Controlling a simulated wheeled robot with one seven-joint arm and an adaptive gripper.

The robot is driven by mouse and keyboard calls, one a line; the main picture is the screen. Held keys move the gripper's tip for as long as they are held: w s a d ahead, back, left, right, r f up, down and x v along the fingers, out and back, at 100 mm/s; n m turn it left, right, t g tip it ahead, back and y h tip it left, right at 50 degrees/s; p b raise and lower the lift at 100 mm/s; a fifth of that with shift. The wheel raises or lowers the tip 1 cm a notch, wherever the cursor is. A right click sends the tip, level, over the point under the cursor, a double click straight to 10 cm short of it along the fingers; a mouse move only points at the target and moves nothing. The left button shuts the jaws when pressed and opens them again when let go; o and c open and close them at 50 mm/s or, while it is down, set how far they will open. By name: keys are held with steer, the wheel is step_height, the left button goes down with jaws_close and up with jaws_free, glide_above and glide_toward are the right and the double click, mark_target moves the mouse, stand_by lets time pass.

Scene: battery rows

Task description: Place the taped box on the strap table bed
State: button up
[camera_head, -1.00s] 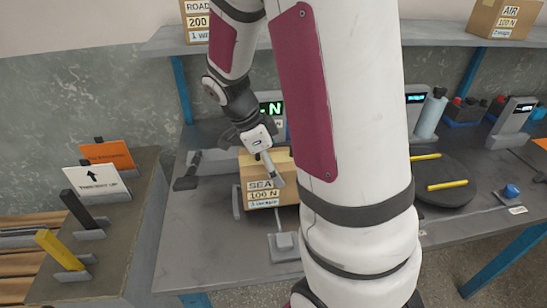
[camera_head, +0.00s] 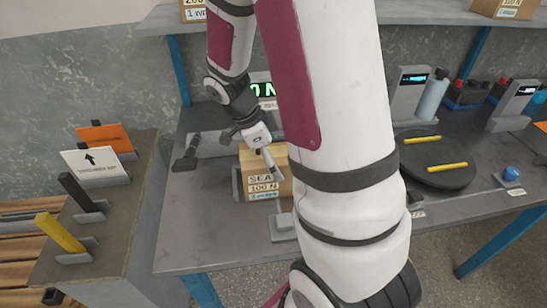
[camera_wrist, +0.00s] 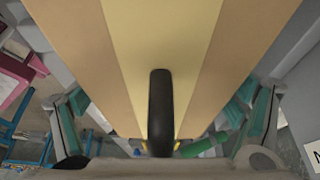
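The bed under the box is mostly hidden.
A lit green display (camera_head: 263,90) stands behind the box, partly covered by my arm. A round black turntable (camera_head: 425,172) with yellow bars is to the right. A side bench (camera_head: 125,205) at left holds signs and upright tools. A shelf runs above.

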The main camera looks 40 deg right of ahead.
steer(key=shift+r, duration=0.1)
stand_by(0.3)
steer(key=v, duration=1.1)
steer(key=shift+w+p, duration=0.1)
steer(key=shift+p, duration=0.3)
steer(key=shift+a+r, duration=0.2)
steer(key=shift+r, duration=0.3)
steer(key=s+a+r+n+t+y, duration=0.1)
steer(key=s+a+r+n+t, duration=0.1)
steer(key=s+a+n, duration=0.5)
steer(key=s+a+r+n+t+y, duration=0.2)
steer(key=s+a+r+n, duration=0.3)
steer(key=s+n, duration=0.6)
steer(key=a+n+t, duration=0.1)
steer(key=a+n, duration=0.1)
steer(key=n, duration=0.4)
steer(key=shift+r+n+y, duration=0.2)
steer(key=shift+n+y, duration=0.1)
steer(key=shift+n, duration=0.1)
steer(key=shift+s, duration=0.1)
step_height(320, 180, up, 7)
steer(key=t+p, duration=0.1)
steer(key=p, duration=0.4)
steer(key=shift+f+t, duration=0.2)
steer(key=shift+t, duration=0.1)
